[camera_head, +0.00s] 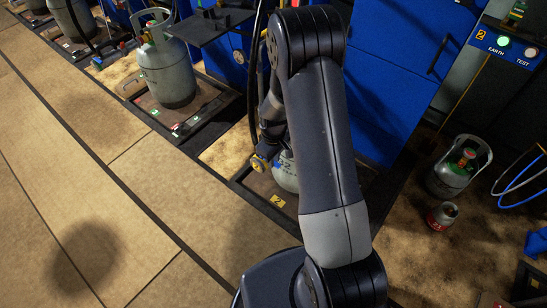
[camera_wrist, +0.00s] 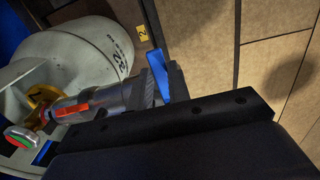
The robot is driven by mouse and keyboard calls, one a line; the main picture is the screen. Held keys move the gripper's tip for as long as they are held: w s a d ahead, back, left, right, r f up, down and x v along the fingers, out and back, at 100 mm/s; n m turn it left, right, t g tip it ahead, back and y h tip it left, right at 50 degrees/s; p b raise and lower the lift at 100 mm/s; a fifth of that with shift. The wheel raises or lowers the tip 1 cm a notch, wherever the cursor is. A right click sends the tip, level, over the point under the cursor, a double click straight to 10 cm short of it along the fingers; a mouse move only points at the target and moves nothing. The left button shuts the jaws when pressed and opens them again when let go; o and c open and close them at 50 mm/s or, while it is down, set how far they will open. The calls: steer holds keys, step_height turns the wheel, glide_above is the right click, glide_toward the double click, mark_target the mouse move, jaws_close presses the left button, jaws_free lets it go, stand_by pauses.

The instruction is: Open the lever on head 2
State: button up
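Head 2 (camera_wrist: 98,101) is a grey metal body with a red marking, lying across the top of a pale grey cylinder (camera_wrist: 92,45) in the wrist view. A blue lever (camera_wrist: 174,80) stands at its right end. A yellow collar (camera_wrist: 40,98) and a red-green knob (camera_wrist: 22,137) sit at its left. My gripper (camera_wrist: 190,122) shows as a dark bar just below the head and lever; contact cannot be told. Its fingertips are not clear. In the head view my arm hides much of the cylinder (camera_head: 285,172); yellow and blue fittings (camera_head: 262,160) show beside it.
A yellow tag (camera_head: 278,201) reading 2 marks this scale. Another grey cylinder (camera_head: 167,70) stands on a scale at the back left. A small cylinder (camera_head: 460,168) and a red can (camera_head: 442,215) stand on the floor at right. The tan floor (camera_head: 150,190) at left is clear.

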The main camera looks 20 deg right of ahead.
jaws_close()
steer(key=shift+s+a+m, duration=0.1)
steer(key=shift+m, duration=0.2)
steer(key=a+m, duration=0.1)
steer(key=m, duration=0.1)
steer(key=a+m+b, duration=0.1)
steer(key=m, duration=0.2)
steer(key=s+a+m, duration=0.1)
steer(key=m, duration=0.2)
steer(key=shift+a+b, duration=0.35)
steer(key=shift+a, duration=0.05)
steer(key=shift+w+a+m+b, duration=0.15)
steer(key=shift+w+a+m, duration=0.4)
steer(key=shift+m, duration=1)
steer(key=shift+w+a+m+b, duration=0.1)
steer(key=shift+w+a+m, duration=0.15)
steer(key=shift+a+m, duration=0.9)
steer(key=shift+w+a+m+b, duration=0.2)
steer(key=shift+w+m, duration=0.2)
steer(key=shift+m, duration=1.6)
